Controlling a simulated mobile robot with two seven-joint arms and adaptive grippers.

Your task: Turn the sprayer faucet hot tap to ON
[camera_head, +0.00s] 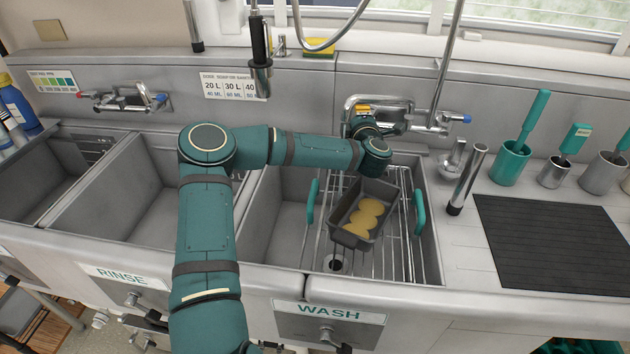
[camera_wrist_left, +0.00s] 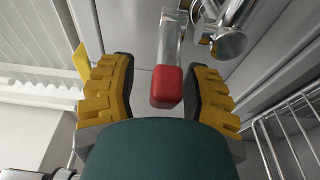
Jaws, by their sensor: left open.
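The sprayer faucet (camera_head: 433,123) is on the back wall above the WASH basin, with a blue-ended tap (camera_head: 462,118) on its right. Its left side is hidden behind my left gripper (camera_head: 362,118) in the head view. In the left wrist view, the red-ended hot tap (camera_wrist_left: 167,88) lies between the two yellow and black fingers of my left gripper (camera_wrist_left: 158,82). The gripper is open, with a visible gap on each side of the red end. Chrome faucet parts (camera_wrist_left: 230,40) show beyond the right finger. I do not see my right gripper.
A dark pan (camera_head: 345,236) with yellow pieces sits on a wire rack (camera_head: 400,262) with green handles in the WASH basin. Another wall faucet (camera_head: 125,101) is at the left. A hanging spray head (camera_head: 260,75) is near the middle. Green-handled tools (camera_head: 534,120) stand at the right.

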